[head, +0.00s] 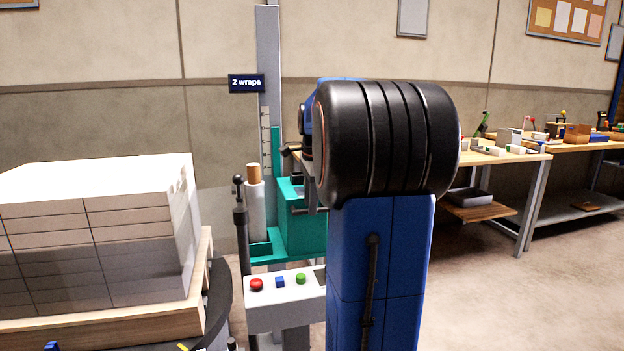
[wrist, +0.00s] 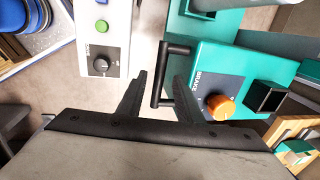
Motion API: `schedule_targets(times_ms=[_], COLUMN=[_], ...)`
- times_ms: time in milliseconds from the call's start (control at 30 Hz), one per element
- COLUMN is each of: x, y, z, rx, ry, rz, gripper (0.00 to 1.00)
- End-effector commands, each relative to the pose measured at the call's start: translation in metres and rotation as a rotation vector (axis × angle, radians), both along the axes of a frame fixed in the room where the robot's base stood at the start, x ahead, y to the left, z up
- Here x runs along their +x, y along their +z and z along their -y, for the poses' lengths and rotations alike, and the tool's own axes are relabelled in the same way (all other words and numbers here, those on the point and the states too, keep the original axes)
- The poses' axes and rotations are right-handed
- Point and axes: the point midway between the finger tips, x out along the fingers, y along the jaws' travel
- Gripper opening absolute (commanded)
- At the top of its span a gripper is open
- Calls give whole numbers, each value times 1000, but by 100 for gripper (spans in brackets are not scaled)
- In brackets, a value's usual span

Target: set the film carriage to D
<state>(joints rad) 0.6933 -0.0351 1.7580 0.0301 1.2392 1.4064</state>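The teal film carriage (head: 302,225) sits low on the grey mast (head: 269,60). In the wrist view, the carriage (wrist: 225,72) shows an orange knob, a dark square socket and a black bar handle (wrist: 162,75). A film roll on a spindle (head: 255,205) stands at its left side. My gripper (wrist: 160,72) is open. Its two dark fingers are apart, with the handle seen between them and closer to the right finger; I cannot tell whether they touch. My arm hides part of the carriage in the head view. The scale (head: 265,135) beside the mast has no legible letters.
A white control box (head: 285,300) with red, blue and green buttons stands below the carriage. A sign (head: 247,83) reads "2 wraps". A pallet (head: 120,330) with stacked reams (head: 95,235) is at left. Workbenches (head: 500,158) stand at right, with open floor before them.

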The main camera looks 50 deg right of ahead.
Motion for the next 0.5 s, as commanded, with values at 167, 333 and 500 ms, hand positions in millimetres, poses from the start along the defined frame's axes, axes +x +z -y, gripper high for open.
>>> schedule_targets(times_ms=[167,333,500], x=[-4,-9,-15], y=[29,62,96], z=[-2,-5,-8], rx=[-3,-3,-3], ry=[0,0,0], rz=[4,3,3], gripper=[33,33,33])
